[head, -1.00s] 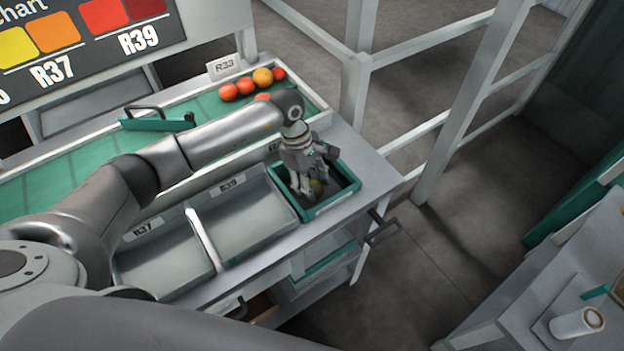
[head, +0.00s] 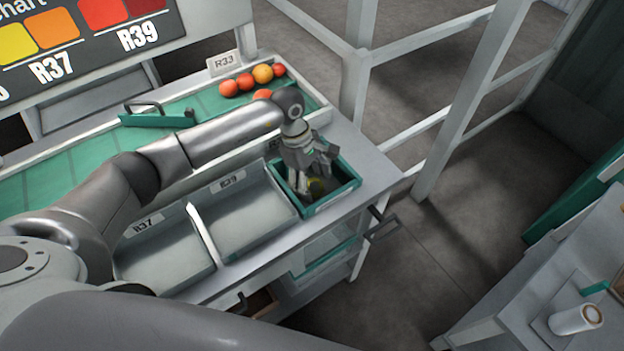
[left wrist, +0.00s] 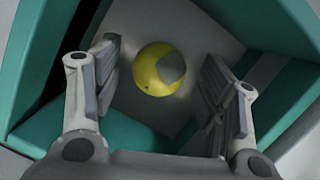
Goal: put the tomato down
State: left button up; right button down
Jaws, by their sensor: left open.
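A yellow tomato (left wrist: 152,70) with a grey patch on it lies inside a green-walled crate (left wrist: 275,85), over its grey floor. My left gripper (head: 312,181) reaches down into the crate from above. In the left wrist view its fingers (left wrist: 160,72) stand open on both sides of the tomato, with gaps showing between. My right gripper is not in view.
Two empty grey trays, labelled R37 (head: 165,262) and R39 (head: 250,218), lie left of the crate. Behind them, several red and orange tomatoes (head: 245,82) sit on a green belt (head: 75,165) near an R33 sign (head: 224,63). White railings (head: 357,90) stand beyond the bench.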

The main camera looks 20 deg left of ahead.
pick_arm(q)
jog(key=shift+r, duration=0.25)
jog(key=b+v, duration=0.3)
jog(key=v, duration=0.8)
jog(key=shift+r, duration=0.35)
jog(key=shift+a, duration=0.15)
